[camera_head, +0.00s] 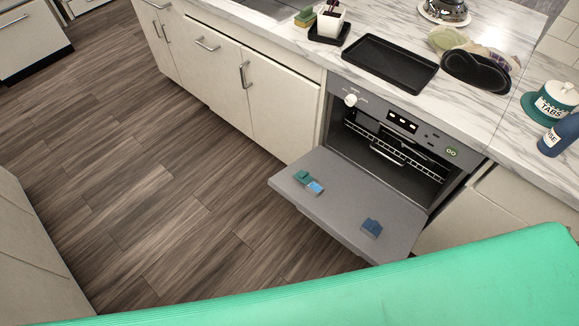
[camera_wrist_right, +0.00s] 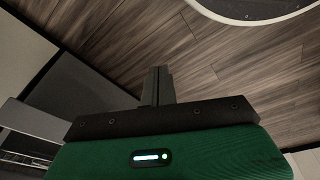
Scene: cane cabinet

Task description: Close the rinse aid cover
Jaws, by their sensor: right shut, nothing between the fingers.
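The dishwasher door (camera_head: 335,203) is folded down open in the head view, with two small fittings on its inner face. The dark blue fitting (camera_head: 371,228), near the door's right part, appears to be the rinse aid cover; it looks raised, but is too small to tell how far. The teal flap (camera_head: 302,176) stands up on the left part, beside a light blue compartment (camera_head: 316,187). My right gripper (camera_wrist_right: 157,84) is shut and empty in the right wrist view, with floor behind it. My left gripper is not in view.
The dishwasher rack (camera_head: 395,150) is inside the cavity. The wood floor (camera_head: 170,190) left of the door is clear.

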